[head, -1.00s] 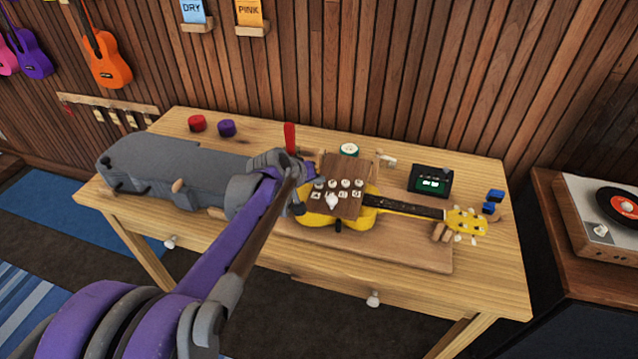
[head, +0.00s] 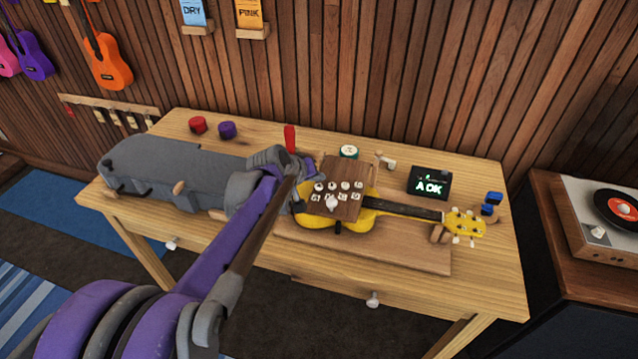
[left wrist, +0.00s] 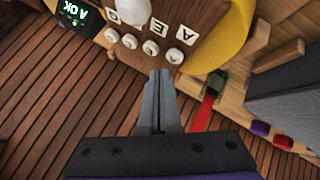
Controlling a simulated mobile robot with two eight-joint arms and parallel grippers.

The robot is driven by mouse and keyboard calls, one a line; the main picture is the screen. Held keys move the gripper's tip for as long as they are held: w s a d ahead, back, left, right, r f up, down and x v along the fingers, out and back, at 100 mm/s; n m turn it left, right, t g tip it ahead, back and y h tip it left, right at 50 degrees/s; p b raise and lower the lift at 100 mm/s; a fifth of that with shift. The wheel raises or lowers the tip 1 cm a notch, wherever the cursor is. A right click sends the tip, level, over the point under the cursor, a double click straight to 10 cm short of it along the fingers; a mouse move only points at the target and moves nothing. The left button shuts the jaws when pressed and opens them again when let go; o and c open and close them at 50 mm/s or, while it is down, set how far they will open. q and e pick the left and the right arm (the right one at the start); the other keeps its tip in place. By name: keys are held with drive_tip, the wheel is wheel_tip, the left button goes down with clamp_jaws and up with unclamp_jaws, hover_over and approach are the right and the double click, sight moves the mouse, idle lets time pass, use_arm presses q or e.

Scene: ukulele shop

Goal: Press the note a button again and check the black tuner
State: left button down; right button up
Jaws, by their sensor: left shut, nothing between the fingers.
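The black tuner (head: 429,183) stands on the bench right of the button board, its screen lit with "A OK"; it also shows upside down at the top left of the left wrist view (left wrist: 73,14). The brown button board (head: 343,172) lies over the yellow ukulele (head: 381,222), with a row of round white buttons and letter tiles. In the left wrist view the A tile (left wrist: 187,32) has a white note A button (left wrist: 175,55) beside it. My left gripper (left wrist: 158,75) is shut and empty, its tips close to that button; I cannot tell if they touch.
A red upright object (head: 290,138) stands behind my left gripper. Red (head: 197,124) and purple (head: 227,129) pots sit at the bench's back left. The bench front right is clear.

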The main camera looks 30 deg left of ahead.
use_arm(q)
wheel_tip(320, 180, up, 5)
drive_tip(key=p, duration=0.3)
idle(0.4)
idle(0.6)
drive_tip(key=s+d+f+m+g, duration=0.1)
drive_tip(key=s+d+f+m, duration=0.1)
drive_tip(key=s+d, duration=0.3)
drive_tip(key=s+d+f+m+g, duration=0.1)
drive_tip(key=s+d+f+m, duration=0.2)
drive_tip(key=s, duration=1)
drive_tip(key=s+d+f+m+g, duration=0.1)
drive_tip(key=s+d+f+m, duration=0.2)
drive_tip(key=s+d, duration=0.3)
drive_tip(key=s+f, duration=0.1)
drive_tip(key=s, duration=0.2)
drive_tip(key=shift+s+d+f+g+y, duration=0.2)
drive_tip(key=shift+s+d+g+y, duration=0.05)
drive_tip(key=shift+d+g+y, duration=0.15)
